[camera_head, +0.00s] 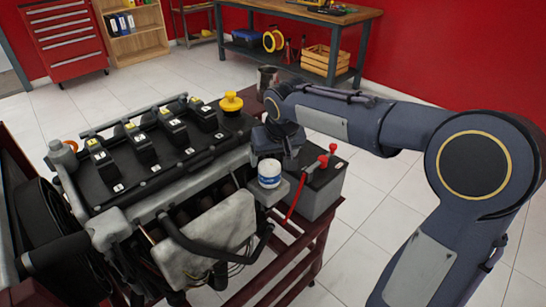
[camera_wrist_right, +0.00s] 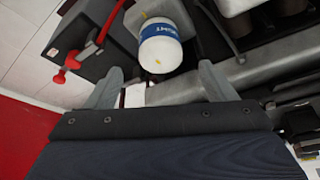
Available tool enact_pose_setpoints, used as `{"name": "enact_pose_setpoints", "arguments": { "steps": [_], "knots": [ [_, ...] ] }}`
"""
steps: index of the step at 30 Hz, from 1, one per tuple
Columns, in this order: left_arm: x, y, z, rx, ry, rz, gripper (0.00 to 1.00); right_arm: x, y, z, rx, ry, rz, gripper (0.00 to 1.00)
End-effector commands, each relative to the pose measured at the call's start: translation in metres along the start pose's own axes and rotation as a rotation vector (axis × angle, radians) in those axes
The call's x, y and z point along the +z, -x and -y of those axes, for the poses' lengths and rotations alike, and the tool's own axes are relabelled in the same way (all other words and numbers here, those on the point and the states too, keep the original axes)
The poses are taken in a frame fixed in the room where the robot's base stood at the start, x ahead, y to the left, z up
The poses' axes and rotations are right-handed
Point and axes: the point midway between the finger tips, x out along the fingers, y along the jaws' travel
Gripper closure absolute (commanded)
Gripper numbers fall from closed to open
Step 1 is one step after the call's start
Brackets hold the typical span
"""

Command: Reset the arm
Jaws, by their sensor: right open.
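My right arm (camera_head: 395,125) reaches in from the right in the head view, and its gripper (camera_head: 276,150) hangs over the near right corner of the engine. In the right wrist view the two fingers of the right gripper (camera_wrist_right: 160,70) are spread apart with nothing between their tips. A white jar with a blue label (camera_head: 269,173) stands just below the gripper, on a small ledge between engine and battery. The jar (camera_wrist_right: 160,42) also shows just beyond the fingertips and looks free of them. My left gripper is not in view.
The engine (camera_head: 165,150) with its yellow oil cap (camera_head: 231,101) fills the left on a dark red stand (camera_head: 295,262). A grey battery (camera_head: 320,190) with red terminals stands beside the jar. A workbench (camera_head: 320,35) and red tool cabinet (camera_head: 65,40) stand behind. Tiled floor is open beyond.

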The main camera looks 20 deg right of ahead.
Motion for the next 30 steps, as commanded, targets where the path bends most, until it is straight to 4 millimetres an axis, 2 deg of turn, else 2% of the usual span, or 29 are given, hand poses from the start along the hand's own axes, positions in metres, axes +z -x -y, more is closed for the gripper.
{"name": "enact_pose_setpoints", "arguments": {
  "steps": [9,11,14,17,18,22,24,27,30],
  "knots": [
    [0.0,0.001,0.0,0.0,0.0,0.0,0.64,0.001,0.001,-0.001,-0.002,-0.001,0.0,0.23],
    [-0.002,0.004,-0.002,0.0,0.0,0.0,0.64,0.004,0.008,-0.003,-0.012,-0.005,0.001,0.23],
    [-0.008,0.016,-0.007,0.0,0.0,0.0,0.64,0.02,0.033,-0.011,-0.055,-0.02,0.007,0.23],
    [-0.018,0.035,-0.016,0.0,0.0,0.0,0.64,0.052,0.072,-0.019,-0.128,-0.037,0.012,0.23],
    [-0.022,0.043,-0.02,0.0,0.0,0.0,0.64,0.068,0.088,-0.02,-0.161,-0.044,0.011,0.23],
    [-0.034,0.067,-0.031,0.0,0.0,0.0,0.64,0.123,0.134,-0.018,-0.257,-0.059,-0.002,0.23],
    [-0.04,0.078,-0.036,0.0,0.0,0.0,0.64,0.15,0.15,-0.014,-0.297,-0.062,-0.013,0.23],
    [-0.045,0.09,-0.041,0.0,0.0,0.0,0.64,0.182,0.165,-0.006,-0.337,-0.065,-0.032,0.23],
    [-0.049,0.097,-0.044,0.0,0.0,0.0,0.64,0.204,0.171,0.001,-0.361,-0.068,-0.045,0.23]
  ]
}}
